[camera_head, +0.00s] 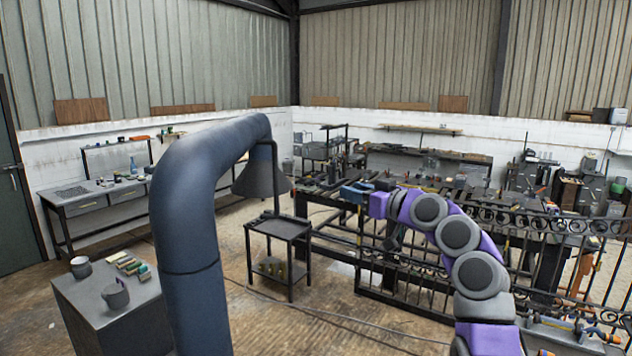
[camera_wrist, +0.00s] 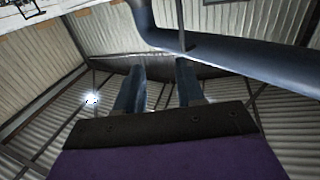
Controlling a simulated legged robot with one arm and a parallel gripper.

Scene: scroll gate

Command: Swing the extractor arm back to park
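The extractor arm (camera_head: 190,210) is a thick blue-grey duct that rises at left and bends over to the right. Its dark conical hood (camera_head: 262,175) hangs at the end, with a thin upright rod (camera_head: 276,190) beside it. My gripper (camera_head: 350,190) is to the right of the hood, pointing left, apart from it in the picture. In the wrist view its two blue fingers (camera_wrist: 160,68) are spread with nothing seen between them.
A black ironwork gate (camera_head: 420,270) lies along the workbench at right. A small dark trolley (camera_head: 280,228) stands below the hood. A bench (camera_head: 100,205) lines the left wall. Some wooden floor is open in the middle.

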